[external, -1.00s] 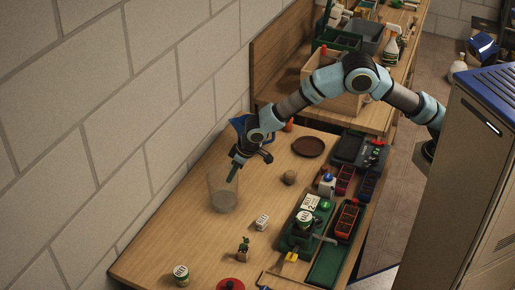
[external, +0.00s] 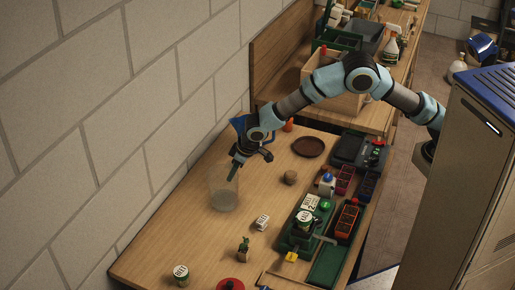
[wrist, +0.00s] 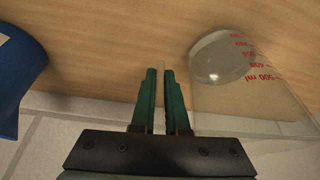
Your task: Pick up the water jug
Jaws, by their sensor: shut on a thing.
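The water jug (external: 222,192) is a clear, see-through vessel standing on the wooden bench near the wall. In the wrist view the jug (wrist: 255,95) fills the right side, with red volume marks on its wall. My gripper (external: 233,177) reaches down at the jug's upper edge. In the wrist view the green fingers of my gripper (wrist: 161,72) are close together beside the jug, shut on a thin, pale part between them. It appears to be the jug's handle, though the join is hidden. No lift off the bench can be seen.
A blue object (wrist: 15,80) stands left of the fingers in the wrist view. A brown saucer (external: 308,147), a small brown pot (external: 290,177) and a white labelled block (external: 262,222) lie to the jug's right. The wall is close on the left.

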